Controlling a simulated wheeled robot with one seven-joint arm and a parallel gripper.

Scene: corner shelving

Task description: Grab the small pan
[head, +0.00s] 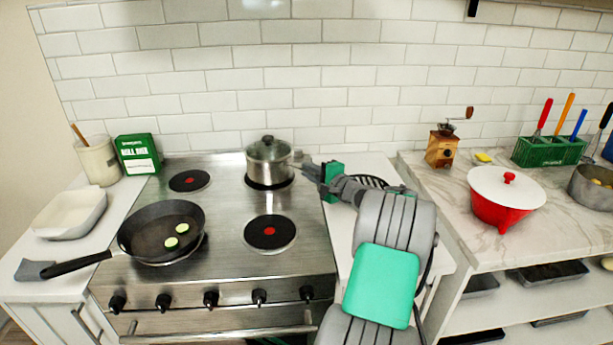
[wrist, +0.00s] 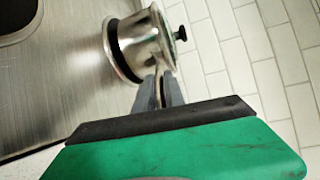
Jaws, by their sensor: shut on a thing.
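The small pan (head: 268,165) is a shiny steel pot with a lid and a dark knob, at the back right burner of the stove. It also shows in the wrist view (wrist: 140,42), turned sideways by the camera's angle. My gripper (head: 306,168) is at the pan's right side. In the wrist view my gripper's fingers (wrist: 162,88) are close together and shut on the pan at its near side, by the handle. The fingers hide most of the held part. I cannot tell whether the pan's base touches the burner.
A black frying pan (head: 163,228) with two green slices sits on the front left burner. The front right burner (head: 270,233) is bare. A tiled wall (head: 330,90) stands close behind. A wooden grinder (head: 441,148) and a red pot (head: 506,207) are on the right counter.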

